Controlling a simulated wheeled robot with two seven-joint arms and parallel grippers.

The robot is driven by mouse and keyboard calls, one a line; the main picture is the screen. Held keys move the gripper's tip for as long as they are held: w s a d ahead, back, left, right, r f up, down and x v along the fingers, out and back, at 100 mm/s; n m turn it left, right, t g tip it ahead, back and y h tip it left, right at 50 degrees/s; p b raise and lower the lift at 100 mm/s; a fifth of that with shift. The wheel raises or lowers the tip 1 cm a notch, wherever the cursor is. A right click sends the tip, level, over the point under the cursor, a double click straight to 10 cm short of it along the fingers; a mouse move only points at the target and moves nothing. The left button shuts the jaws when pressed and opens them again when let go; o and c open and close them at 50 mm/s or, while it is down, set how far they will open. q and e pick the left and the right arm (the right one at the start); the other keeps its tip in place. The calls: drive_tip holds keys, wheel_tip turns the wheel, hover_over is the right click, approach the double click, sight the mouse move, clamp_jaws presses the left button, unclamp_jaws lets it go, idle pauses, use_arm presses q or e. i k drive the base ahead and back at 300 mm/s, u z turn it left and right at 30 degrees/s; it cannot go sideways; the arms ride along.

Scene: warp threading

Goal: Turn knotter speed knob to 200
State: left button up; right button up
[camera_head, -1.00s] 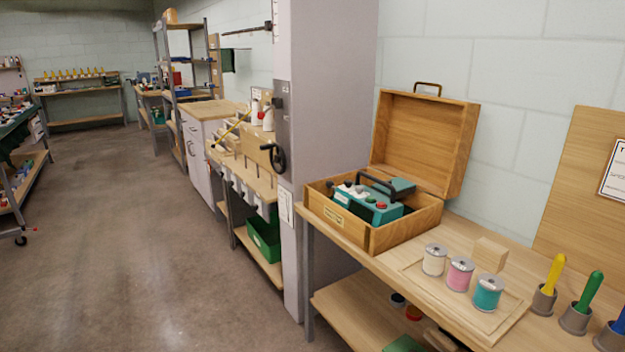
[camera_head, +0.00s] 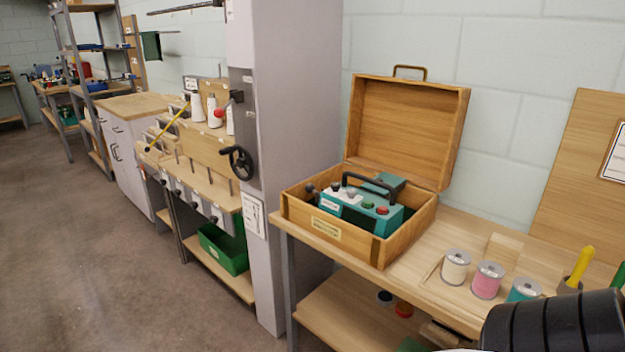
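A teal machine (camera_head: 366,208) with a dark handle, likely the knotter, sits inside an open wooden box (camera_head: 330,233) on the bench. Its sloped face carries small knobs and buttons, among them a green one, a red one (camera_head: 382,210) and dark and pale ones. The markings are too small to read, so I cannot tell which knob sets the speed or where it points. A ribbed black part of my arm shows at the lower right. Neither gripper's fingers are in view.
Cream, pink and teal spools (camera_head: 487,280) stand on the wooden bench (camera_head: 432,262) right of the box. A grey column (camera_head: 290,150) stands left of it. A black handwheel (camera_head: 240,162) and a green bin (camera_head: 224,248) are further left. The floor at left is open.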

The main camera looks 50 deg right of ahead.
sight(350, 193)
drive_tip(key=z, duration=0.45)
drive_tip(key=i, duration=0.85)
drive_tip(key=z, duration=0.85)
